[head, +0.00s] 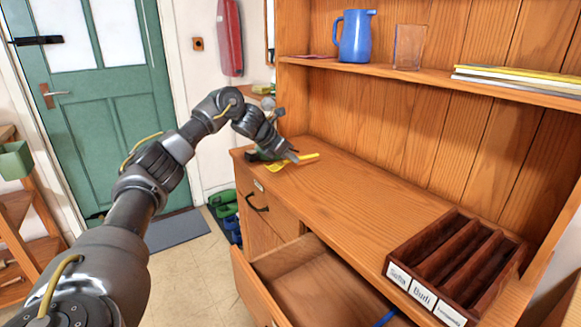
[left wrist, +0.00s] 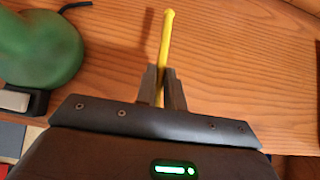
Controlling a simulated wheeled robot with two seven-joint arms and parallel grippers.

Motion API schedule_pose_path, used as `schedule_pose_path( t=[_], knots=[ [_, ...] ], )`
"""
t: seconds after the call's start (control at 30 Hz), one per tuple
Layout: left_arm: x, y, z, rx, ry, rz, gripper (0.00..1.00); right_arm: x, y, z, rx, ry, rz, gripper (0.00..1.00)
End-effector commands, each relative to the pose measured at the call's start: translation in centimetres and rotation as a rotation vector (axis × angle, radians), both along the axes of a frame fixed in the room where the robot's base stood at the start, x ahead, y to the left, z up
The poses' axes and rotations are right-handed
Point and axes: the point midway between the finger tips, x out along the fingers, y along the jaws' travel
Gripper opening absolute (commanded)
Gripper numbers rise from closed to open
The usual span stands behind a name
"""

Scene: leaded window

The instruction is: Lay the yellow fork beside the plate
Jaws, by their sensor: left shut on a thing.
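My left gripper (head: 292,157) is over the far left end of the wooden sideboard top. It is shut on the yellow fork (head: 309,157). In the left wrist view the fork's yellow handle (left wrist: 166,38) stands out beyond the two fingertips (left wrist: 162,88), over the wood. More yellow shows just below the gripper in the head view, partly covered by it; I cannot tell the fork's head clearly. No plate can be made out in either view. My right gripper is not in view.
A green rounded object (left wrist: 40,45) stands beside the gripper. A dark compartment box (head: 445,265) with name labels sits at the right of the sideboard. A drawer (head: 315,280) stands open, with something blue (head: 385,318) in it. A shelf (head: 440,78) holds a blue jug (head: 355,37). The middle top is clear.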

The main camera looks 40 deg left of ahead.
Motion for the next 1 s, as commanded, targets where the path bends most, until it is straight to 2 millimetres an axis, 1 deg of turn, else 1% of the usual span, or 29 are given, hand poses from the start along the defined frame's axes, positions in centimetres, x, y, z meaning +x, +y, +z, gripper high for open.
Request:
schedule_pose_path(
  t=[0.07,0.17,0.27,0.37,0.43,0.5,0.73,0.77,0.9,0.93,1.0],
  knots=[
    [0.0,0.0,-0.1,0.000,0.000,0.000,0.00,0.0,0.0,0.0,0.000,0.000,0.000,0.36],
    [0.4,0.2,-0.7,-0.001,0.000,0.001,0.00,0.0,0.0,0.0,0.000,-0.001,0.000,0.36],
    [0.4,0.3,-2.3,0.001,0.003,0.000,0.00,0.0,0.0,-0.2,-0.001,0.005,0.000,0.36],
    [0.4,0.3,-3.6,0.001,0.002,0.000,0.00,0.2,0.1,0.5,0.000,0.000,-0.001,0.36],
    [0.4,0.3,-3.7,0.000,-0.001,0.000,0.00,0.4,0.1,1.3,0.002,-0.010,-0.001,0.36],
    [0.5,0.3,-3.6,0.000,-0.002,0.001,0.00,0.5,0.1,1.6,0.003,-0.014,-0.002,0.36],
    [0.4,0.3,-3.9,0.001,0.000,0.001,0.00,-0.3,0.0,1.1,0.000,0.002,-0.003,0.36],
    [0.4,0.3,-3.9,0.001,0.000,0.001,0.11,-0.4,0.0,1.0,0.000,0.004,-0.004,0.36],
    [0.4,0.3,-3.9,0.000,-0.001,0.001,0.30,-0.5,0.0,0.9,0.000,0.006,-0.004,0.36],
    [0.4,0.3,-3.9,0.000,-0.001,0.001,0.32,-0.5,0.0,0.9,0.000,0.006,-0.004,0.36],
    [0.4,0.3,-3.9,0.000,-0.001,0.001,0.32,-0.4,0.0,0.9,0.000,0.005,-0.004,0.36]
  ],
)
